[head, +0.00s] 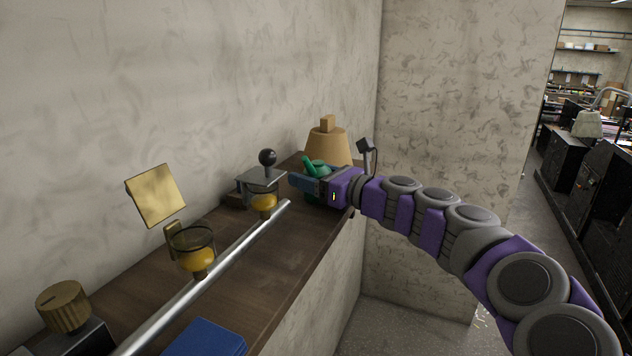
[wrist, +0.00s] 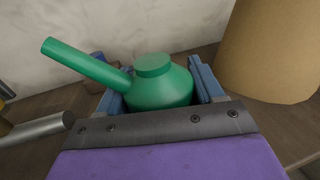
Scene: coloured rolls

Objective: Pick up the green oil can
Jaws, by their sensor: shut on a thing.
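The green oil can (wrist: 158,88) sits between the two blue fingers of my gripper (wrist: 160,92) in the wrist view. Its spout points up and to the left. In the head view the can (head: 317,168) shows partly behind my gripper (head: 306,183), at the far end of the wooden shelf. My gripper is shut on the can's body. The can's lower part is hidden by my gripper, so I cannot tell whether it touches the shelf.
A tan cone-shaped object (head: 328,147) stands close behind the can. A metal rod (head: 205,275) runs along the shelf (head: 285,255), beside amber glass cups (head: 194,250). A black-knobbed lever (head: 266,160) stands left of my gripper. Walls close off the left and back.

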